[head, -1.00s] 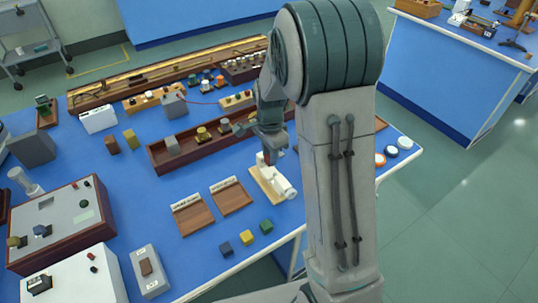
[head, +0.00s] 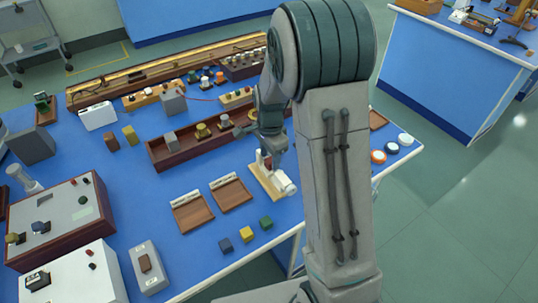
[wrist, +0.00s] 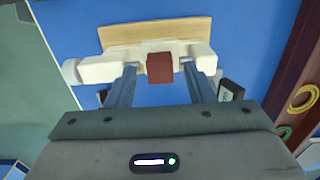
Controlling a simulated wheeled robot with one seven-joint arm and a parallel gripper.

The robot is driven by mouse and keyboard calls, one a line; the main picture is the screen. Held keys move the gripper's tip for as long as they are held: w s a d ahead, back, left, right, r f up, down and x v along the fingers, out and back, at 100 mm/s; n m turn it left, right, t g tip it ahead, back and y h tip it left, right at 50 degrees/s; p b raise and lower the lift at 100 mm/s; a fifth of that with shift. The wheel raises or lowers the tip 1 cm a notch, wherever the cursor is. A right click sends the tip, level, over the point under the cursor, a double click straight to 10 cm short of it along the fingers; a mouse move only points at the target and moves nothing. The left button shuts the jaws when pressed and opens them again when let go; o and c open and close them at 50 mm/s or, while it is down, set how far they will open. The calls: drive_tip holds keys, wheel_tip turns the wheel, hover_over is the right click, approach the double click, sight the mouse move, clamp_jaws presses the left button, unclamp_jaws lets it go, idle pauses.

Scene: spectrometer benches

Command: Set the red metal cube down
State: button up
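The red metal cube (wrist: 160,68) sits between the two white jaws of a vise-like holder (wrist: 98,68) on a pale wooden base (wrist: 155,32). In the head view a bit of the red cube (head: 267,162) shows at the white holder (head: 281,181), under my gripper (head: 271,152). In the wrist view my gripper (wrist: 158,72) has its fingers on either side of the cube, with a visible gap on each side. It is open. The cube's underside is hidden, so I cannot tell what it rests on.
Two wooden trays (head: 192,213) with pale label strips lie left of the holder. Blue (head: 225,246), yellow (head: 246,235) and green (head: 265,223) cubes stand in front. A long dark-red wooden box (head: 165,158) with weights lies behind. The blue table's right edge is close.

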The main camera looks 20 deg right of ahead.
sight(270, 160)
drive_tip(key=shift+r+p, duration=0.5)
drive_tip(key=shift+r, duration=0.1)
wheel_tip(270, 160, up, 11)
drive_tip(key=s+r+n+t, duration=0.3)
drive_tip(key=s+n, duration=1.1)
drive_tip(key=s, duration=0.7)
drive_tip(key=shift+a+r, duration=0.2)
drive_tip(key=shift+r, duration=0.15)
